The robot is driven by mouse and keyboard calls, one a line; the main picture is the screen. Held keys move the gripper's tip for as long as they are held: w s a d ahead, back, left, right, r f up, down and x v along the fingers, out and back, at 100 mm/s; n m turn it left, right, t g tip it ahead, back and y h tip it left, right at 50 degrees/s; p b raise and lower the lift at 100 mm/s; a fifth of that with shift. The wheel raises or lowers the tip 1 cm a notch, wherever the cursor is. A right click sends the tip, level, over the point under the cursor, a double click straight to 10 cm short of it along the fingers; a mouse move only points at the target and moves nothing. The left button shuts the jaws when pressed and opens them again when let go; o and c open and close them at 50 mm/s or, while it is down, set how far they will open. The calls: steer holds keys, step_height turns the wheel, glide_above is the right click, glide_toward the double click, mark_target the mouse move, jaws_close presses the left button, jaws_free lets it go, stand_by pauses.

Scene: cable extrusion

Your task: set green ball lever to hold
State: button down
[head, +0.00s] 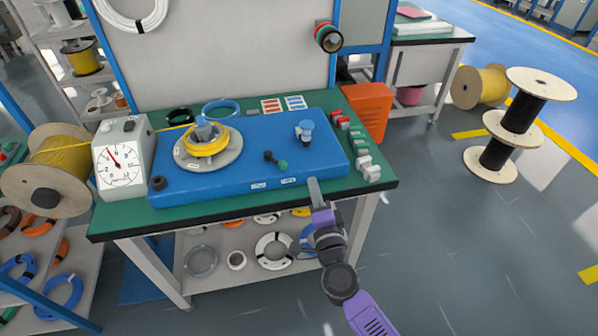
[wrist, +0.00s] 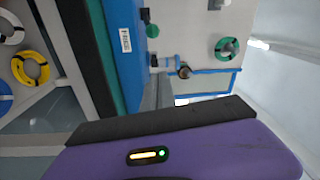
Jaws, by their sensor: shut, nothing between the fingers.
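The green ball lever (head: 282,164) is on top of the blue machine base (head: 230,175), toward its front right. Its short dark arm runs from a black hub (head: 268,155) toward the front right, with the green ball at the free end. The green ball (wrist: 152,30) also shows near the top of the wrist view, with part of the black lever. My gripper (head: 314,184) is shut and empty, by the base's front right edge, to the right of and nearer than the ball, apart from it. Two small white labels (head: 288,181) sit on the front face, too small to read.
A blue-topped fitting (head: 305,131) stands behind the lever to the right. A yellow cable coil (head: 206,141) on a disc and a dial gauge box (head: 121,158) are to the left. Small red, green and white blocks (head: 368,168) line the green table's right side.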

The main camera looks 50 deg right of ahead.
mark_target(297, 172)
steer(key=x, duration=1)
steer(key=shift+d, duration=0.1)
steer(key=a, duration=0.2)
steer(key=shift+w+a+f, duration=0.3)
steer(key=shift+w+a, duration=0.05)
steer(key=shift+w+a+f, duration=0.15)
steer(key=shift+w+a, duration=0.05)
steer(key=shift+a, duration=0.45)
steer(key=shift+a, duration=0.1)
